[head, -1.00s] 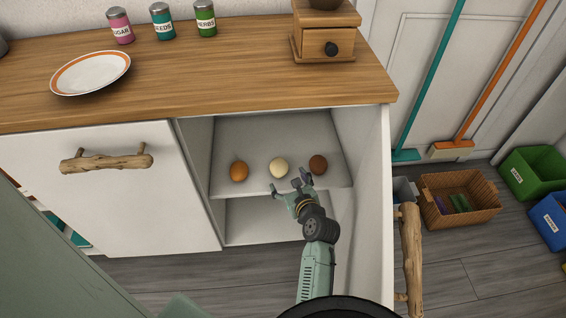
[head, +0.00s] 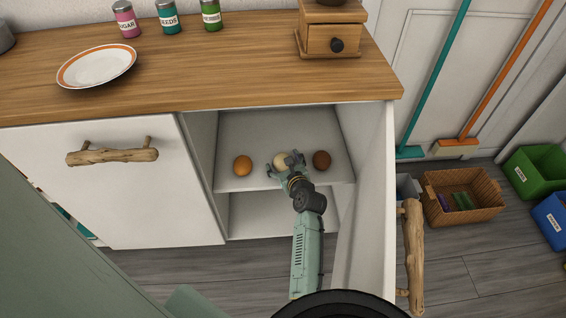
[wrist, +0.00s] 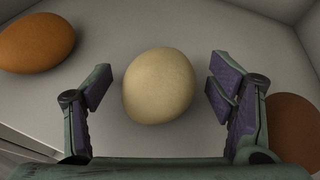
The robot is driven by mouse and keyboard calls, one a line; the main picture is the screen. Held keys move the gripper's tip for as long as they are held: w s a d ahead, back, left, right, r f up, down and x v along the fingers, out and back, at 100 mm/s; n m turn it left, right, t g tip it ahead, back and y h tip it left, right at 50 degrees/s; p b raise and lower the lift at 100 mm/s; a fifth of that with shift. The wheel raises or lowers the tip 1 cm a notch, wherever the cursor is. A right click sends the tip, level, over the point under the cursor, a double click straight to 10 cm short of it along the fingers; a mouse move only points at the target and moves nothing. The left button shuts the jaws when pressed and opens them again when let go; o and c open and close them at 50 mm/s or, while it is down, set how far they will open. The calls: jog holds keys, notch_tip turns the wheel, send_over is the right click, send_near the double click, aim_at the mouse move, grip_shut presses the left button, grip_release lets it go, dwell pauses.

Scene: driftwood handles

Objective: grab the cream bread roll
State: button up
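The cream bread roll (head: 282,160) sits on the upper shelf inside the open cabinet, between two other rolls. In the wrist view the cream roll (wrist: 159,86) is pale and rounded, lying between my gripper's two fingers. My gripper (head: 286,166) is open in the head view and partly covers the roll. In the wrist view my gripper (wrist: 160,95) has a finger on each side of the roll, with gaps showing on both sides.
An orange-brown roll (head: 243,166) lies left of it and a dark brown roll (head: 321,160) lies close on the right. The open cabinet door (head: 372,210) with a driftwood handle (head: 412,255) stands right of my arm. The cabinet's side wall (head: 201,150) bounds the left.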

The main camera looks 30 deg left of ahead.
jog(key=c, duration=1.2)
